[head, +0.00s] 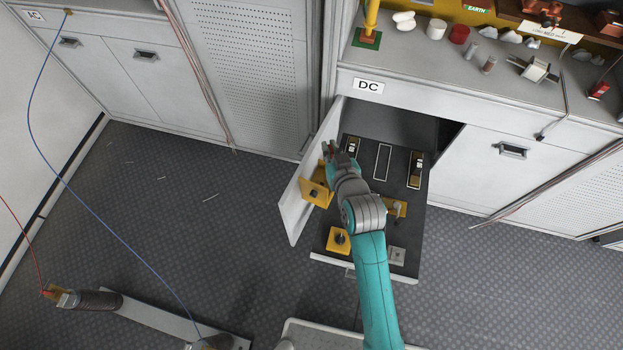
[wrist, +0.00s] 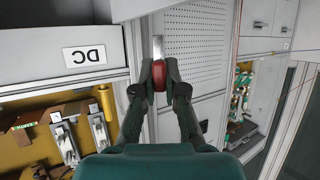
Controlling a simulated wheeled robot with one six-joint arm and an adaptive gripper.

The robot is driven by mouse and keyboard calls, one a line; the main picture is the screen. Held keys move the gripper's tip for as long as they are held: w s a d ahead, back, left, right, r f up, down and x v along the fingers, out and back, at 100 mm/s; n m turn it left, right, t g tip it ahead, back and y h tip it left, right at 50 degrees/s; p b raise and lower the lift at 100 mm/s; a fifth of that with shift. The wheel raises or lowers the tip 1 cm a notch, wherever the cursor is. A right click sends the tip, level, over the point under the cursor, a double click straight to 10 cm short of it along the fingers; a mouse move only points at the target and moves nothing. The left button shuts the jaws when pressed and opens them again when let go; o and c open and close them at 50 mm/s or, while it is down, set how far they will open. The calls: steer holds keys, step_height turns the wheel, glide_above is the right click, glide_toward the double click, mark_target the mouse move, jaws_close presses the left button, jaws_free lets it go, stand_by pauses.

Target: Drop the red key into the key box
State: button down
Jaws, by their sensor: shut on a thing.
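In the wrist view, my gripper (wrist: 160,83) is shut on the red key (wrist: 160,68), whose rounded red head sits between the fingertips. Its silver shank (wrist: 158,47) points away from the fingers. In the head view, my gripper (head: 335,158) is above the left side of the open DC compartment, close to its open door. The key is small and unclear there. Neither view shows anything that I can identify for certain as the key box.
The pulled-out dark tray (head: 384,230) carries fuse holders and yellow blocks, one of them a front yellow block (head: 339,241). The open white door (head: 299,205) stands left of it. The counter (head: 450,82) above holds several small items. The floor (head: 190,190) at left is mostly clear.

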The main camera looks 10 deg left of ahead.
steer(key=shift+f, duration=2.95)
steer(key=c, duration=1.2)
jaws_free()
steer(key=v, duration=1.2)
